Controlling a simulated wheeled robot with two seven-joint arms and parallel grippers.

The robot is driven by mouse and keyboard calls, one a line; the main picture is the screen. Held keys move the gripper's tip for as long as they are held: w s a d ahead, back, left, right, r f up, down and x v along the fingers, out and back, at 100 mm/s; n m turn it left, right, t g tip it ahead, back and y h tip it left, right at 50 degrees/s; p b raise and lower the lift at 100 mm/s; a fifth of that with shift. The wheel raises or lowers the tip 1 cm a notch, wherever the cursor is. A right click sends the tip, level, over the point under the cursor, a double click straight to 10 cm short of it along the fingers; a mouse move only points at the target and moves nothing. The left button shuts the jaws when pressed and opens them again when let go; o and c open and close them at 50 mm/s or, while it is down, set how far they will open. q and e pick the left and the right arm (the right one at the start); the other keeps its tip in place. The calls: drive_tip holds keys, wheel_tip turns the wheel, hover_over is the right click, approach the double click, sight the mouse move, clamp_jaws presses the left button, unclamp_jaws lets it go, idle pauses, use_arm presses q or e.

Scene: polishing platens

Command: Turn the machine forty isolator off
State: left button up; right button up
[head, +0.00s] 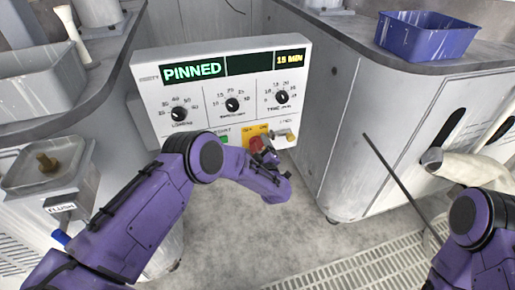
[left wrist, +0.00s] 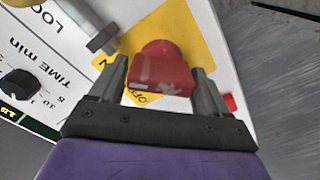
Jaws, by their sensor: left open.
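The isolator is a red knob (left wrist: 162,68) on a yellow plate (left wrist: 188,35) of the white control panel (head: 150,95). In the left wrist view the plate shows "OFF" beside the knob, partly hidden. My left gripper (left wrist: 160,82) is open, with one finger on each side of the knob. I cannot tell whether either finger touches it. In the head view the red knob (head: 257,145) is partly hidden by my left gripper (head: 262,152). The knob's exact pointing direction is not clear. My right gripper is out of view; only part of my right arm shows.
The panel's display (head: 194,71) reads "PINNED" and "15 MIN" above three black dials. A small lever (head: 284,135) sits right of the knob. A blue bin (head: 426,38) stands on the right counter. A box labelled "FLUSH" (head: 62,208) is at left.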

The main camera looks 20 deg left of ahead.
use_arm(q)
drive_tip(key=shift+w+a, duration=0.1)
drive_tip(key=shift+w, duration=0.1)
drive_tip(key=c, duration=0.7)
